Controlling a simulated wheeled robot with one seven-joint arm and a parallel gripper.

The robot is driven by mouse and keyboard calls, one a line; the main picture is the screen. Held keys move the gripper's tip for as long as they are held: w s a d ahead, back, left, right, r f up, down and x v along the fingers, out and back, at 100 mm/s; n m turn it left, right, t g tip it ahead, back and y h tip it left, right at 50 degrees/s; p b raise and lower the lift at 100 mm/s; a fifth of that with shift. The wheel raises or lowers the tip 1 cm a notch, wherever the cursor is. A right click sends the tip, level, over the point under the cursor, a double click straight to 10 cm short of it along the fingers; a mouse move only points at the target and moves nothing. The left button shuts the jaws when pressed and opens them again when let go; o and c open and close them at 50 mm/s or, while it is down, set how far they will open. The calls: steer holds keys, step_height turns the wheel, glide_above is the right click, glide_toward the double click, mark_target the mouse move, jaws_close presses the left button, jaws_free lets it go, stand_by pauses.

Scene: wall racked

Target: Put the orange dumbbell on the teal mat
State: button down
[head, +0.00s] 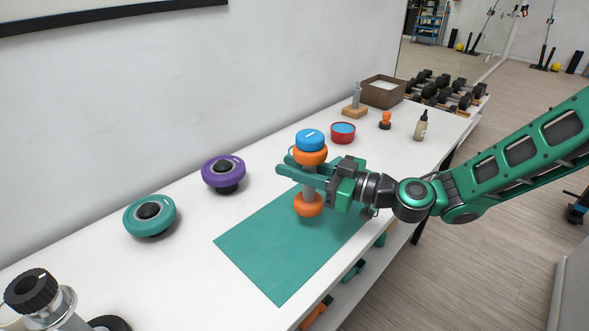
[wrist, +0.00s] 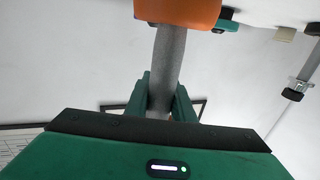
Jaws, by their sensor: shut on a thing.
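The orange dumbbell (head: 309,205) has orange ends and a grey handle. It stands upright in my gripper (head: 286,163), whose green fingers are shut around the handle. In the wrist view one orange end (wrist: 178,12) and the handle show, with the fingers of my gripper (wrist: 165,95) on both sides of the handle. The teal mat (head: 268,254) lies flat on the white table. The lower end of the dumbbell appears over the mat's far part; I cannot tell whether it touches. My gripper hides some of the mat's far edge.
A blue round thing (head: 310,139) shows at the dumbbell's top; I cannot tell if it is behind. Purple (head: 223,172) and teal (head: 150,216) round things stand left. A red bowl (head: 343,133), bottle (head: 421,126) and brown box (head: 383,92) stand farther back.

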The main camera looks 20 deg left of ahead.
steer(key=shift+w+a+f, duration=0.1)
steer(key=shift+w+f, duration=0.25)
steer(key=shift+f, duration=0.5)
steer(key=shift+w+f, duration=0.4)
steer(key=shift+f, duration=0.5)
steer(key=shift+w+a+f, duration=0.1)
steer(key=shift+w+f, duration=0.25)
steer(key=shift+f, duration=0.5)
steer(key=c, duration=1.5)
jaws_free()
steer(key=shift+f, duration=0.15)
steer(key=shift+s+d, duration=0.15)
steer(key=shift+d, duration=1.85)
steer(key=shift+s+d, duration=0.15)
steer(key=shift+d, duration=1.9)
steer(key=shift+s+d, duration=0.15)
steer(key=shift+d, duration=1.85)
